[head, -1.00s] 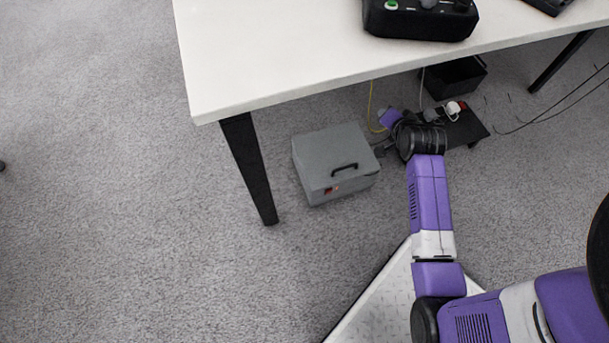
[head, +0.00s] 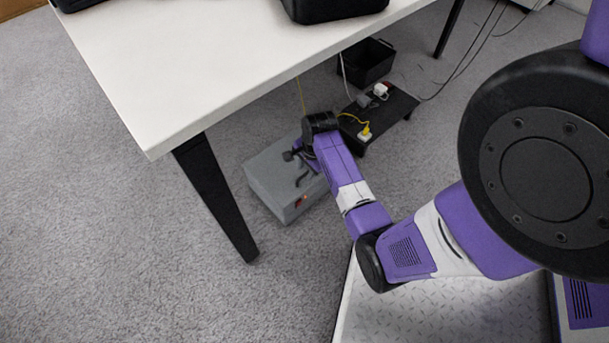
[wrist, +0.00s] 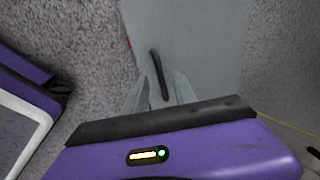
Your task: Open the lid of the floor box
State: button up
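The grey floor box (head: 270,178) stands on the carpet under the white table, its lid closed. A black handle (head: 304,172) is on the lid, and a small red switch shows on the box's front. In the wrist view the lid (wrist: 200,40) fills the upper middle, with the handle (wrist: 159,75) running lengthwise. My gripper (wrist: 156,92) is open over the lid, one finger on each side of the handle's near end. Whether the fingers touch the lid cannot be told. In the head view my arm covers part of the box and most of my gripper (head: 300,155).
The white table (head: 190,70) overhangs the box, with a black table leg (head: 217,197) just left of it. A low black stand (head: 385,118) with plugs, a black bin (head: 366,62) and yellow and white cables lie to the right. Open carpet is at left.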

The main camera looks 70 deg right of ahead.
jog(key=shift+w+d+f+b, duration=0.15)
jog(key=shift+f+b, duration=0.2)
jog(key=shift+f, duration=0.65)
grip_shut()
dwell(0.8)
